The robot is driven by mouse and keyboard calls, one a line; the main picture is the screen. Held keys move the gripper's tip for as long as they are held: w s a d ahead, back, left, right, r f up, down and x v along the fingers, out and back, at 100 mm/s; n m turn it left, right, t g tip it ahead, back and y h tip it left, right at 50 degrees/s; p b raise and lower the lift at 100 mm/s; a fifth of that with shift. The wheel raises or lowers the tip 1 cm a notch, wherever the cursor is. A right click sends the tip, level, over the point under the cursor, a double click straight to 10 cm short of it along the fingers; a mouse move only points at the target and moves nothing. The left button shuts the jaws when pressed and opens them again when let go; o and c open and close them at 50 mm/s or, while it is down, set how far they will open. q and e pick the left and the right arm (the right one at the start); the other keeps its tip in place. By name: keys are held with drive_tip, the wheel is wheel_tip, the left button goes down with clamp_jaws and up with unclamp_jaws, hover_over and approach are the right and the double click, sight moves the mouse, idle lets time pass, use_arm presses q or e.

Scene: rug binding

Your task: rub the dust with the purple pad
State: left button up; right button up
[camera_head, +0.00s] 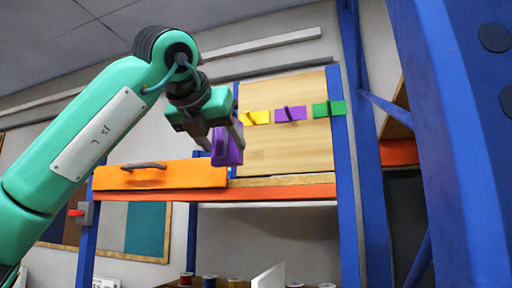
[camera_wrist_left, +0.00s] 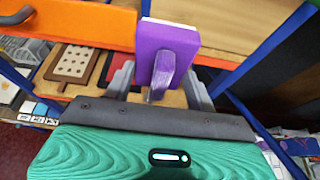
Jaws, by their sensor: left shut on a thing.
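My left gripper (camera_head: 222,136) is shut on the purple pad (camera_head: 228,152), holding it in front of the wooden back board above the shelf. In the left wrist view the purple pad (camera_wrist_left: 168,38) shows a flat block with a pale edge, and its handle is between the two fingers of the left gripper (camera_wrist_left: 158,86). I cannot make out any dust in either view. My right gripper is not in view.
A yellow block (camera_head: 257,117), a second purple block (camera_head: 290,114) and a green block (camera_head: 329,108) with handles sit on the wooden board (camera_head: 285,150). An orange drawer-like panel (camera_head: 160,175) is at left. Blue posts (camera_head: 345,160) flank the shelf; spools stand below.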

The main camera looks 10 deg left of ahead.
use_arm(q)
drive_tip(key=shift+w+d+r+p, duration=0.15)
drive_tip(key=shift+w+p, duration=0.25)
drive_tip(key=shift+w, duration=0.1)
drive_tip(key=shift+w+d+p, duration=0.15)
drive_tip(key=shift+w+p, duration=0.3)
drive_tip(key=shift+w, duration=0.5)
drive_tip(key=shift+w+d+p, duration=0.2)
drive_tip(key=shift+w+p, duration=0.2)
drive_tip(key=shift+w, duration=0.5)
drive_tip(key=shift+w+d+p, duration=0.15)
drive_tip(key=shift+w+p, duration=0.3)
drive_tip(key=shift+w, duration=0.5)
drive_tip(key=shift+w+d+p, duration=0.25)
drive_tip(key=shift+w+p, duration=0.3)
drive_tip(key=shift+w, duration=0.45)
drive_tip(key=shift+s+d, duration=0.25)
drive_tip(key=shift+d, duration=0.7)
drive_tip(key=shift+s+d, duration=0.25)
drive_tip(key=shift+d, duration=0.7)
drive_tip(key=shift+w+d, duration=0.1)
drive_tip(key=shift+w, duration=0.05)
drive_tip(key=shift+w+a, duration=0.2)
drive_tip(key=shift+a, duration=0.85)
drive_tip(key=shift+w+a, duration=0.2)
drive_tip(key=shift+a, duration=0.8)
